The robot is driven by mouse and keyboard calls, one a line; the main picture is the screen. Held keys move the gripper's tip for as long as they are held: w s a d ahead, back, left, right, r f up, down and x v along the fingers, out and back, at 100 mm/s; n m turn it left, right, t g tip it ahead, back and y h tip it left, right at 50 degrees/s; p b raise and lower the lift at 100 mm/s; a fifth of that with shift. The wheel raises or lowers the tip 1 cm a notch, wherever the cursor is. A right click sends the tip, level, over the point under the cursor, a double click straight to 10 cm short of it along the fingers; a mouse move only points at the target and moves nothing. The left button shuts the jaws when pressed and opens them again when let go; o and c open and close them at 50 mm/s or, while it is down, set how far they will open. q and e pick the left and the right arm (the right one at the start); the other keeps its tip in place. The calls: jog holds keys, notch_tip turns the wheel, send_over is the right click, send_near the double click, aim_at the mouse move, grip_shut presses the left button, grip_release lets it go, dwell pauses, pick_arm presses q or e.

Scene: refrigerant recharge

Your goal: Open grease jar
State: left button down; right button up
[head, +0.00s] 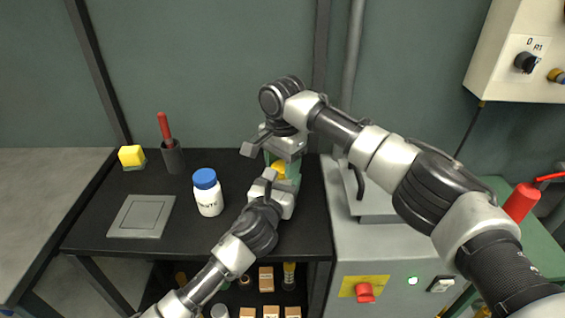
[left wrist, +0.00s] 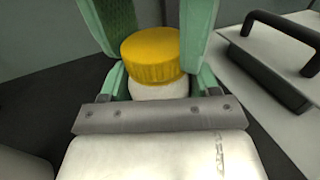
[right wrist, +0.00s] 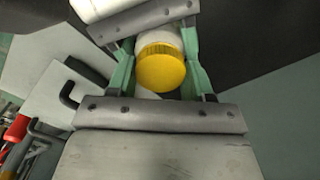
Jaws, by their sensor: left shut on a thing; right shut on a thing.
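The grease jar has a white body (left wrist: 158,90) and a ribbed yellow lid (head: 279,171). It stands toward the right side of the black table, mostly hidden by my grippers in the head view. My left gripper (head: 273,183) is shut on the jar's body from the near side, below the lid. My right gripper (head: 284,158) comes from above and behind and is shut on the yellow lid, with its green fingers on either side of it. The lid (right wrist: 162,68) also shows between the fingers in the right wrist view. The lid sits on the jar.
A white bottle with a blue cap (head: 207,192), a grey square plate (head: 141,216), a dark cup with a red-handled tool (head: 172,156) and a yellow sponge (head: 131,157) are on the table. A grey machine (head: 385,252) adjoins on the right. Small boxes sit below.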

jog(key=n, duration=0.6)
jog(key=shift+n, duration=0.3)
jog(key=n, duration=0.3)
jog(key=shift+n, duration=0.4)
jog(key=n, duration=1.6)
jog(key=shift+r+n, duration=0.1)
jog(key=shift+n, duration=0.2)
jog(key=n, duration=0.5)
jog(key=shift+n, duration=0.4)
jog(key=n, duration=0.5)
jog(key=shift+n, duration=0.3)
jog(key=n, duration=0.5)
jog(key=shift+n, duration=0.4)
jog(key=n, duration=0.6)
jog(key=shift+n, duration=0.3)
jog(key=o, duration=1)
